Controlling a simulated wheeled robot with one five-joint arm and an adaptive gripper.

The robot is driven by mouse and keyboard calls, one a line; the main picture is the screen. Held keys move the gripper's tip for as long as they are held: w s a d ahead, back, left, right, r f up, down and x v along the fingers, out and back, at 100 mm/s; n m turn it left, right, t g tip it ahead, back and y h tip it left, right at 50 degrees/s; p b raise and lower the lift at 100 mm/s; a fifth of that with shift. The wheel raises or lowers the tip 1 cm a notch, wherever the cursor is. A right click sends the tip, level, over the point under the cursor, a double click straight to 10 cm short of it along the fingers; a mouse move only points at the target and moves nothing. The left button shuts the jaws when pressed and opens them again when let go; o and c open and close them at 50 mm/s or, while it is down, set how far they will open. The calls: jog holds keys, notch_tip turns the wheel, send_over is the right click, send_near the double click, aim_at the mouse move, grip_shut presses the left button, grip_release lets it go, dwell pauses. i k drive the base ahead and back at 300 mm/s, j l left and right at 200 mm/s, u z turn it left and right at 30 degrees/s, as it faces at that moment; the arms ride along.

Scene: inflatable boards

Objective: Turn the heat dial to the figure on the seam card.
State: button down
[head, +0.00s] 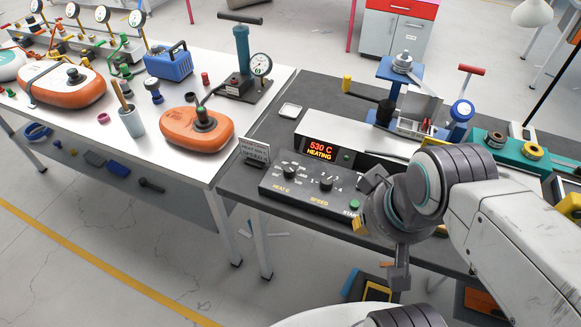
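The heat dial (290,171) is a dark knob on the black control panel (275,190), at the left above yellow "HEAT C" lettering. Its pointer direction is too small to read. The seam card (254,151) is a small card with printed lines standing behind the panel's left end; its figure is not legible. The display (320,149) reads "530 C HEATING". My gripper (378,208) is at the panel's right end, right of the heat dial and apart from it. My wrist hides part of its fingers, so I cannot tell its opening.
A speed knob (326,184) and a green start button (354,205) sit right of the heat dial. A welding machine with blue parts (460,110) stands behind. The white table (180,178) at left holds orange inflatables (197,130). Floor in front is mostly clear.

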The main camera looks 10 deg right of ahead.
aim_at(289, 169)
jog(key=i+j+u, duration=0.15)
jog(key=u, duration=0.35)
jog(key=i+j+u, duration=0.1)
jog(key=u, duration=0.4)
jog(key=i+u, duration=0.25)
jog(key=u, duration=0.25)
jog(key=i+u, duration=0.2)
jog(key=u, duration=0.25)
jog(key=i+l+u, duration=0.15)
jog(key=u, duration=0.35)
